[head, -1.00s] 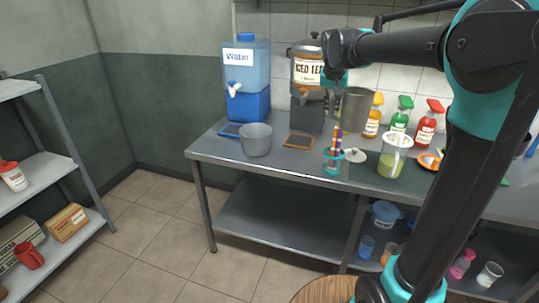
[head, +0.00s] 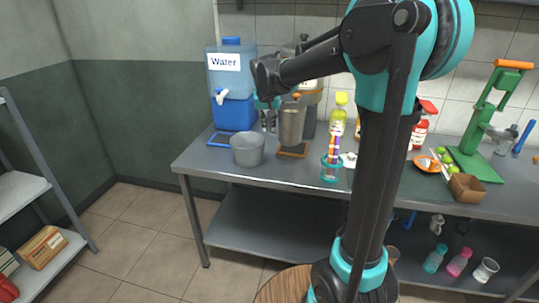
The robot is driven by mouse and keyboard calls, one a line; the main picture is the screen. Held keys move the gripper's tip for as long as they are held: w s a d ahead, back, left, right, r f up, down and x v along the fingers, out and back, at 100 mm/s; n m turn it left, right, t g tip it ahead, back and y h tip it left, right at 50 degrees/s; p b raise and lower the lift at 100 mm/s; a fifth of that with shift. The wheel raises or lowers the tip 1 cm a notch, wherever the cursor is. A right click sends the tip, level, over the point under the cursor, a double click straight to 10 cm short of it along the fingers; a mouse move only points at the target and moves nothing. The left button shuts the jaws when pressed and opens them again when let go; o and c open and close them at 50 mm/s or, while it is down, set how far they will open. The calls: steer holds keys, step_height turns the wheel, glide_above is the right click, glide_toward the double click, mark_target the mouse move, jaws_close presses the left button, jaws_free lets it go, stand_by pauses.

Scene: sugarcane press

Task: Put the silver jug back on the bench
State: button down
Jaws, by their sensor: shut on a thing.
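The silver jug (head: 291,125) is a plain metal vessel, upright above the left part of the steel bench (head: 275,174). My gripper (head: 270,120) is shut on its left side, with the fingers small and dark in this view. The jug's base overlaps a brown-framed drip mat (head: 292,151) in front of the iced tea dispenser (head: 311,60). I cannot tell whether the base touches anything. My arm crosses the view and hides the middle of the bench.
A grey pot (head: 247,149) stands just left of the jug, with the water dispenser (head: 231,85) behind. A teal cup of straws (head: 331,168) is to the right. A green press (head: 489,115) and orange plate (head: 427,164) stand farther right. The bench's front left corner is clear.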

step_height(320, 180, down, 12)
steer(key=shift+d+f, duration=0.1)
steer(key=shift+f, duration=0.1)
stand_by(0.4)
steer(key=c, duration=1.6)
jaws_free()
steer(key=shift+f, duration=0.1)
steer(key=shift+o, duration=0.2)
steer(key=d+v, duration=0.1)
steer(key=v, duration=1.1)
steer(key=s+d+f, duration=0.4)
steer(key=s+f, duration=0.1)
steer(key=s, duration=0.3)
steer(key=s+d+f, duration=0.4)
steer(key=s+f, duration=0.2)
steer(key=s, duration=0.3)
steer(key=s+d+f+n, duration=0.1)
steer(key=s+d+f, duration=0.3)
steer(key=s, duration=0.4)
steer(key=shift+s+f+y, duration=0.25)
steer(key=shift+f+y, duration=0.15)
steer(key=shift+f, duration=0.3)
